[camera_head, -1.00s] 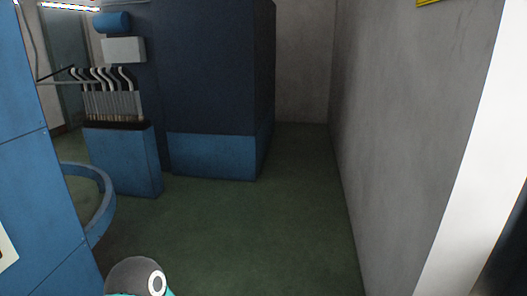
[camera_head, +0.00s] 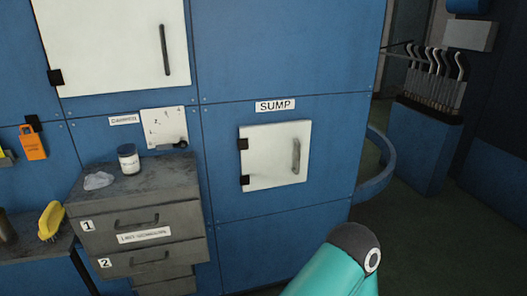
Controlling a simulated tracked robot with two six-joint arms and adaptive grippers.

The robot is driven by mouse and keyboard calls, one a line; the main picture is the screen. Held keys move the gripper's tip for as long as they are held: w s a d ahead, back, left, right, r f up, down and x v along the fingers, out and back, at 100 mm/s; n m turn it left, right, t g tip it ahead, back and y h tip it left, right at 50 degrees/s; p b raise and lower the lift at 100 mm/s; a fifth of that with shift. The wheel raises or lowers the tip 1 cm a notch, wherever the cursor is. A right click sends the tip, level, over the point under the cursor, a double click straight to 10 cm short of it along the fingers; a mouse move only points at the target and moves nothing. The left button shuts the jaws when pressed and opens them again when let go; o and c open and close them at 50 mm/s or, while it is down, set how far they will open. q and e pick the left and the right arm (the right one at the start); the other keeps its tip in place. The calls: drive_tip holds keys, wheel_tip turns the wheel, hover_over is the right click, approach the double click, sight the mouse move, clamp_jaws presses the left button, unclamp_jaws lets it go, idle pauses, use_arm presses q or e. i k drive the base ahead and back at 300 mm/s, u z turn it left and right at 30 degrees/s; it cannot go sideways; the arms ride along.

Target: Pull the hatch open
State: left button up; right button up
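A small white square hatch (camera_head: 268,158) is set in the blue panel wall, under a label reading SUMP (camera_head: 275,105). It appears shut. Its dark hinges are on its left side and a grey vertical handle (camera_head: 296,156) is on its right side. A larger white hatch (camera_head: 105,45) with a dark vertical handle (camera_head: 165,50) sits higher up at the left. Part of my own arm, teal with a dark rounded joint, shows at the bottom right, below the small hatch and apart from it. Neither gripper is in view.
A grey drawer cabinet (camera_head: 150,205) stands left of the small hatch, with a jar (camera_head: 128,159) and a clear crumpled item (camera_head: 98,181) on top. A yellow brush (camera_head: 50,220) lies further left. A curved blue rail (camera_head: 378,170) juts out at the right. Dark floor is open beyond.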

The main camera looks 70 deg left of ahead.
sight(274, 155)
drive_tip(key=u, duration=0.05)
drive_tip(key=i, duration=0.2)
drive_tip(key=u, duration=2.6)
drive_tip(key=k, duration=0.45)
drive_tip(key=u, duration=0.3)
drive_tip(key=i, duration=1.45)
drive_tip(key=z, duration=0.3)
